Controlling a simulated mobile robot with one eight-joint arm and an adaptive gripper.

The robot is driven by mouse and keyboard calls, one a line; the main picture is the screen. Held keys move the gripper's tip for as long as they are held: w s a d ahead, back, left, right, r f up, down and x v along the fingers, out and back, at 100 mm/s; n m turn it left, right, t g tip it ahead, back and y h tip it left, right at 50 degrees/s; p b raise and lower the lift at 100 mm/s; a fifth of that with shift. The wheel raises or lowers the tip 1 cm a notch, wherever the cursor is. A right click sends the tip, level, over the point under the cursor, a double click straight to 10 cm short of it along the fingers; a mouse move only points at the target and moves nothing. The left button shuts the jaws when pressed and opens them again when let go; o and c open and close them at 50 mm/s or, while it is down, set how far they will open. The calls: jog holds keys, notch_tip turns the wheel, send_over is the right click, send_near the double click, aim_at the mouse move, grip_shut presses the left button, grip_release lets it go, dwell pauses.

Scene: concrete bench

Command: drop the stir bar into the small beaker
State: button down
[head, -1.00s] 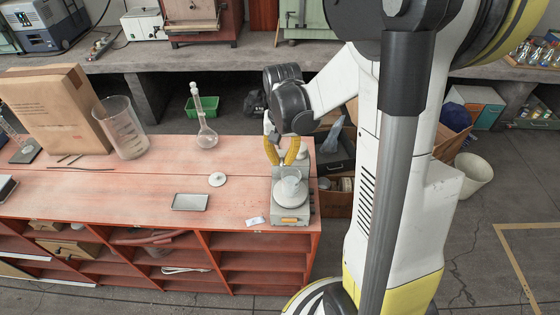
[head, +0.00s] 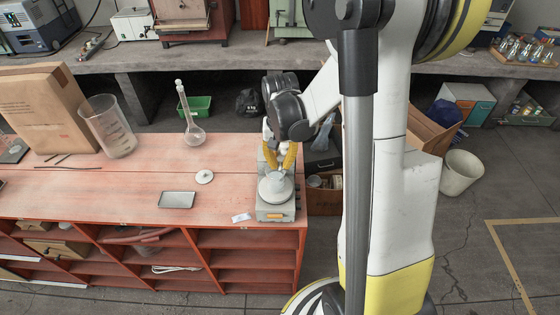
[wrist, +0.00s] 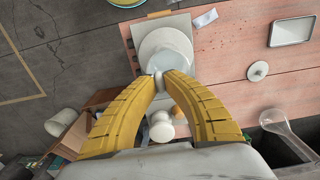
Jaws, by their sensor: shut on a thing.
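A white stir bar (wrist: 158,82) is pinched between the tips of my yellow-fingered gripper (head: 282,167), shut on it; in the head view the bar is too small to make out. In the head view the beaker (head: 276,184) is just below and in front of my fingertips. In the wrist view the bar overlaps the near edge of the beaker and plate. Its exact height above the rim cannot be told.
A grey tray (head: 177,200), a white disc (head: 204,177) and a paper slip (head: 241,217) lie left of the stirrer. A long-necked flask (head: 193,136), large beaker (head: 110,130) and cardboard box (head: 42,110) stand farther back. The bench ends just right of the stirrer.

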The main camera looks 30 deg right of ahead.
aim_at(279, 166)
jog(key=c, duration=1.4)
grip_release()
jog(key=shift+r, duration=0.15)
notch_tip(279, 166, up, 12)
jog(key=shift+f, duration=0.1)
jog(key=s+a+f+n+t+b, duration=0.2)
jog(key=s+a+f+b, duration=0.1)
jog(key=a+b, duration=0.1)
jog(key=s+a+f+n+t+b, duration=0.2)
jog(key=s+a+f+b, duration=0.2)
jog(key=a+b, duration=0.1)
jog(key=s+a+f+n+t+b, duration=0.2)
jog(key=s+a+f+t+b, duration=0.1)
jog(key=b, duration=0.3)
jog(key=shift+s+a+f+n+b, duration=0.3)
jog(key=shift+s+a+n, duration=0.15)
jog(key=shift+a, duration=0.3)
